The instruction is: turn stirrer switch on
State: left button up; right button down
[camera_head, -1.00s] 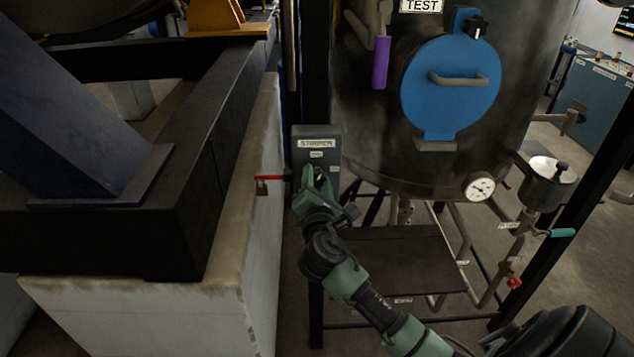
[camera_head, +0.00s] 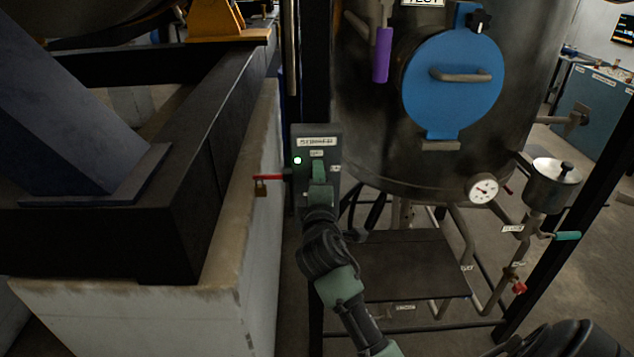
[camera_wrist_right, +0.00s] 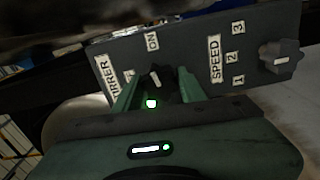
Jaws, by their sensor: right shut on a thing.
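The stirrer box (camera_head: 330,143) is a grey panel on a post, labelled STIRRER at its top. Its black switch knob (camera_wrist_right: 157,76) shows in the right wrist view between the fingers of my right gripper (camera_wrist_right: 157,80). The fingers are shut on the knob from both sides. In the head view the right gripper (camera_head: 318,178) covers the knob. An ON label (camera_wrist_right: 152,41) sits beside the knob. The knob's exact pointing is hard to read. My left gripper is not in view.
A speed dial (camera_wrist_right: 281,60) marked 1, 2, 3 sits on the same panel. A red handle with a padlock (camera_head: 261,187) juts out left of the box. The vessel with its blue hatch (camera_head: 453,85) stands right; a pale concrete plinth (camera_head: 235,235) stands left.

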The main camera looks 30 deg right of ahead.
jog(key=shift+f+m, duration=0.1)
jog(key=shift+m, duration=1)
jog(key=shift+b, duration=0.3)
jog(key=c, duration=0.8)
grip_release()
jog(key=shift+c, duration=0.2)
jog(key=b+v, duration=0.2)
jog(key=v, duration=0.6)
jog(key=shift+d, duration=0.1)
